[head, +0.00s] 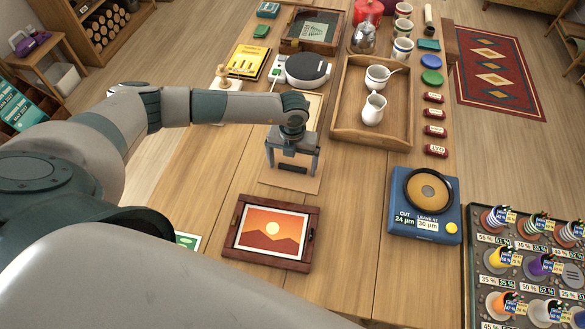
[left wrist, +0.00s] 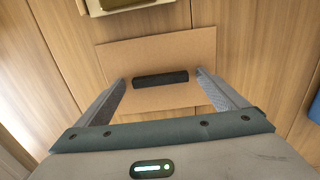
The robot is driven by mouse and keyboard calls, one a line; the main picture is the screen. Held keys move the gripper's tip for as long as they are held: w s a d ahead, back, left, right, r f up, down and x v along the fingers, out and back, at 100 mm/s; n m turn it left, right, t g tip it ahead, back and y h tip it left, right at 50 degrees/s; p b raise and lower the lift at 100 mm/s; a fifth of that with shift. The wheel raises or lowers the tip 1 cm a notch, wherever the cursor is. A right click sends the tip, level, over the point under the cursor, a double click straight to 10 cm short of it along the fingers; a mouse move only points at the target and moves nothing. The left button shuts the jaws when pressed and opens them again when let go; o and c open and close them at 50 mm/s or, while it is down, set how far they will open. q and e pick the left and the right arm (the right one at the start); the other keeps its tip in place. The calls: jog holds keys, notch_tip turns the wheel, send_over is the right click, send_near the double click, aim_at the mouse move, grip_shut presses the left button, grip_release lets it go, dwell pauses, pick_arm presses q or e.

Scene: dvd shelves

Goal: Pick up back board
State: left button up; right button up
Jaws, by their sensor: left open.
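The back board (head: 306,185) is a flat brown board lying on the wooden table. In the left wrist view the board (left wrist: 150,55) has a black bar-shaped handle (left wrist: 160,78) near its middle. My left gripper (head: 292,168) is over the board, pointing down, with its jaws open. In the left wrist view the fingers of my left gripper (left wrist: 161,82) stand on either side of the handle, with gaps at both ends. I cannot tell how far above the board the fingertips are. My right gripper is not in view.
A wooden picture frame with a sunset print (head: 272,231) lies in front of the board. A blue gauge device (head: 424,207) stands to the right. A wooden tray (head: 343,118) with white crockery is behind right. Bare table lies between the frame and gauge.

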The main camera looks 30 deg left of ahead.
aim_at(296, 168)
pick_arm(q)
jog(key=c, duration=1.2)
jog(key=shift+o, duration=0.2)
jog(key=shift+r, duration=0.1)
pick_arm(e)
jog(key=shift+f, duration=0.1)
pick_arm(q)
jog(key=shift+r+b, duration=0.35)
jog(key=shift+r, duration=0.1)
jog(key=r+b, duration=0.1)
jog(key=d+r, duration=0.1)
jog(key=r, duration=0.1)
jog(key=shift+w+r+b, duration=0.15)
jog(key=shift+b, duration=0.25)
jog(key=w+d+r+b, duration=0.1)
jog(key=d+r+b, duration=0.3)
jog(key=d, duration=0.6)
notch_tip(296, 168, up, 3)
jog(key=shift+w+d+f, duration=0.15)
jog(key=shift+w+d, duration=0.1)
jog(key=shift+w, duration=0.15)
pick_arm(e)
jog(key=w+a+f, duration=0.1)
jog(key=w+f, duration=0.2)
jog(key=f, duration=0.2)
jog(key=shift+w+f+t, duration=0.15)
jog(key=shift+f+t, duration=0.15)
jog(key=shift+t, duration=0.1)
